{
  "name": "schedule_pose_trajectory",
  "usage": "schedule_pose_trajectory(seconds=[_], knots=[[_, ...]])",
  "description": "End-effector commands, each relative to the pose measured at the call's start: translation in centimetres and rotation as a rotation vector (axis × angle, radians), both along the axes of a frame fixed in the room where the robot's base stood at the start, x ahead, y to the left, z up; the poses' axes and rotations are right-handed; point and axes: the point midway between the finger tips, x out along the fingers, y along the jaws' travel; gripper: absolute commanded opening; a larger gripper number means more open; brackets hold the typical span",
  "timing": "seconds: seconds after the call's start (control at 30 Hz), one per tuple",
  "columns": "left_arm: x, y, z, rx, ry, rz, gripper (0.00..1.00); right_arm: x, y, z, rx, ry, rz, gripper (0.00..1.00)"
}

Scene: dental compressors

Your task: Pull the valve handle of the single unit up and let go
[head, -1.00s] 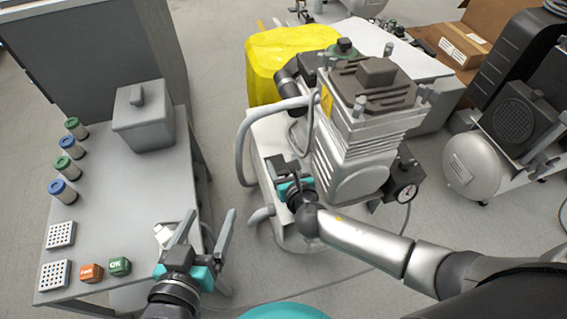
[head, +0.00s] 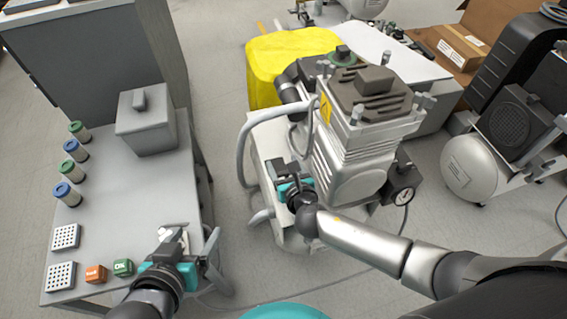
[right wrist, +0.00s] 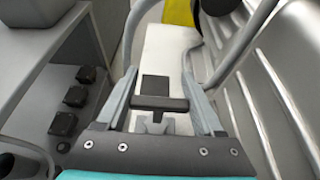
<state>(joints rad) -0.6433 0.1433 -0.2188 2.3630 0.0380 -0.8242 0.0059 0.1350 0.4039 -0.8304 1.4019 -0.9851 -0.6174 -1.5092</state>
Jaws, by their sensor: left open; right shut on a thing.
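The single unit (head: 352,150) is a compressor with a ribbed silver body and dark top, in the middle of the head view. My right gripper (head: 283,170) is at its left side, low beside the ribbed body. In the right wrist view its fingers stand on both sides of the dark valve handle (right wrist: 160,103), a short crossbar, and it is shut on it. In the head view the handle is mostly hidden by the gripper.
Another compressor (head: 475,165) is at the right. Open floor lies between table and unit.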

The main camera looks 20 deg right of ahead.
Motion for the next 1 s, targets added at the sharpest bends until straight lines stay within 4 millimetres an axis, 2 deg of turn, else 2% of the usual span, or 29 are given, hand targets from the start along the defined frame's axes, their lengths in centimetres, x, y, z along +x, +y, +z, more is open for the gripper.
schedule_pose_trajectory(seconds=[0.47, 0.5, 0.77, 1.0], knots=[[-0.40, 0.66, -0.05, 0.026, 0.050, 0.006, 0.82, 0.19, 0.00, 0.61, 0.001, -0.009, -0.001, 0.00], [-0.40, 0.66, -0.04, 0.025, 0.050, 0.007, 0.82, 0.20, 0.01, 0.64, 0.001, -0.009, -0.001, 0.70], [-0.40, 0.64, -0.04, 0.025, 0.049, 0.007, 0.82, 0.12, 0.00, 0.48, 0.001, -0.006, -0.001, 0.99], [-0.40, 0.62, -0.03, 0.024, 0.048, 0.006, 0.82, 0.05, 0.01, 0.37, 0.000, -0.003, 0.000, 1.00]])
